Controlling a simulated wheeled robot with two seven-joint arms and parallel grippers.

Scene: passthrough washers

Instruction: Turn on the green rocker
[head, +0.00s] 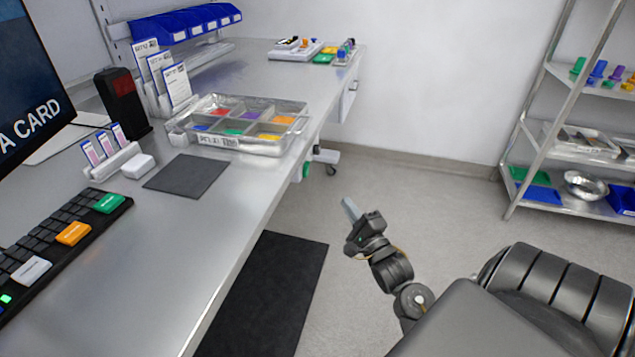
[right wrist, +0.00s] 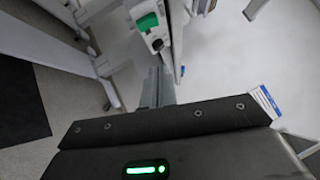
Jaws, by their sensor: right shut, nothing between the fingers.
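A green rocker (right wrist: 147,22) shows near the top of the right wrist view, on a pale housing beside the table leg. In the head view a small green part (head: 306,170) shows below the bench's front edge, seemingly the same rocker. My right gripper (head: 350,209) is shut and empty, over the open floor to the right of the bench and apart from the rocker. In the right wrist view its fingers (right wrist: 158,86) are together, pointing up toward the rocker's housing. Which side of the rocker is pressed is too small to tell. My left gripper is not in view.
The steel bench (head: 225,215) fills the left, with a compartment tray (head: 270,150) and a keyboard with a green key (head: 110,203). A black mat (head: 265,290) lies on the floor. A shelf rack (head: 530,165) stands at the right. The floor between is clear.

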